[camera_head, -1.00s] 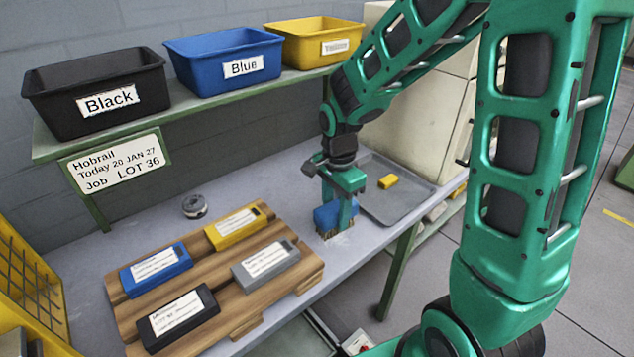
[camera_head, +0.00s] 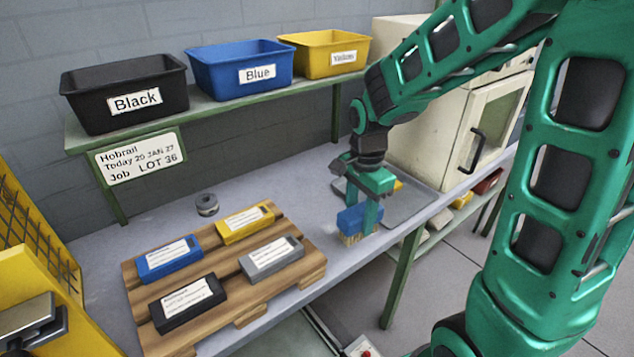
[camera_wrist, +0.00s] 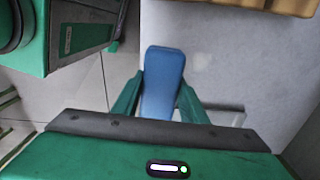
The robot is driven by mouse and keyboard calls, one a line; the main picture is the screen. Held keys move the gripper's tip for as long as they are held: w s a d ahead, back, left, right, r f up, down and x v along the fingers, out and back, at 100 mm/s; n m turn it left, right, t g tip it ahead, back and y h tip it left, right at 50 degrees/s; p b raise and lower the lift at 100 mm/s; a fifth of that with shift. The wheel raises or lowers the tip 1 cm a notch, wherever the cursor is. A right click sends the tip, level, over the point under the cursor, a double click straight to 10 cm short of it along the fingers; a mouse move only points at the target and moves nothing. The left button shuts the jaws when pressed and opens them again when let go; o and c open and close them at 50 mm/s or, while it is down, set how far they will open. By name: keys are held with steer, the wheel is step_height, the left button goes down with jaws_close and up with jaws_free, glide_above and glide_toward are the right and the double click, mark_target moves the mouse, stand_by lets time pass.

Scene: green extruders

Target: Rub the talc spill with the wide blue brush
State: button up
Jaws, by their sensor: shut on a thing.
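The wide blue brush (camera_head: 352,218) has a blue body and tan bristles pointing down. My gripper (camera_head: 366,212) is shut on it above the grey bench, right of the wooden pallet. The bristles are at or just above the bench top; I cannot tell whether they touch. In the wrist view the blue brush (camera_wrist: 163,80) lies between the two green fingers of my gripper (camera_wrist: 158,95). A faint pale patch, seemingly the talc spill (camera_wrist: 203,61), shows on the bench beside the brush, to its right in the wrist view. In the head view I cannot make the spill out clearly.
The wooden pallet (camera_head: 228,292) holds blue, yellow, grey and black labelled blocks. A grey tray (camera_head: 408,207) lies behind my gripper. A small round tin (camera_head: 206,204) stands behind the pallet. Black (camera_head: 125,95), blue (camera_head: 240,70) and yellow (camera_head: 323,55) bins stand on the shelf.

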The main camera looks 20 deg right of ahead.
steer(key=shift+w+r, duration=0.1)
steer(key=shift+r, duration=2.3)
